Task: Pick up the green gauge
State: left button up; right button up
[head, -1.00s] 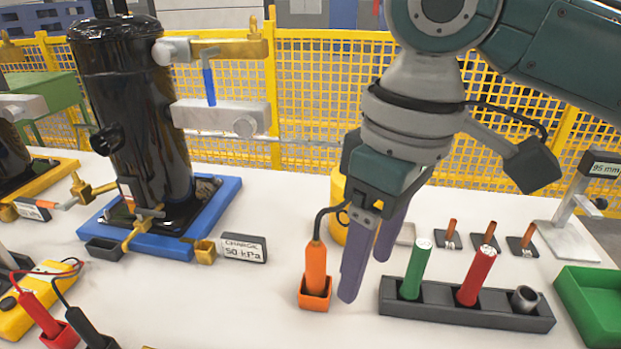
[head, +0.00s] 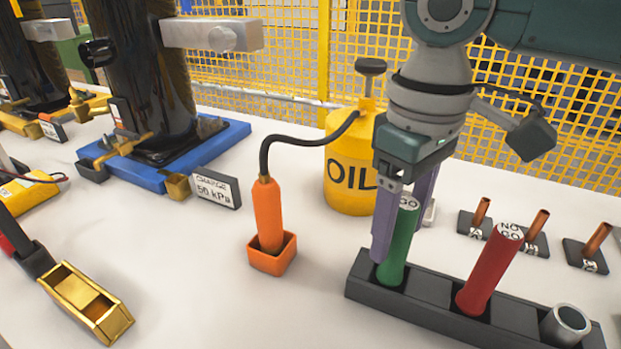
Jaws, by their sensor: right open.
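The green gauge (head: 399,243), a green cylinder with a white top marked GO, stands in the left part of a dark rack (head: 420,301). My right gripper (head: 402,228) is open, pointing down, with its two purple fingers on either side of the green gauge's upper part. I cannot tell whether the fingers touch it. The red gauge (head: 489,271), marked NO GO, stands in the same rack to the right. My left gripper is not in view.
A grey ring (head: 568,324) sits at the rack's right end. A yellow OIL can (head: 349,164) stands behind, joined by a black hose to an orange nozzle (head: 268,213) in an orange holder. Small copper tubes on dark bases (head: 478,218) stand at right. White table is clear front centre.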

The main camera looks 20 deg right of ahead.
notch_tip(320, 180, down, 3)
jog(key=shift+r+b, duration=0.1)
jog(key=shift+b, duration=0.2)
jog(key=shift+d, duration=0.1)
grip_shut()
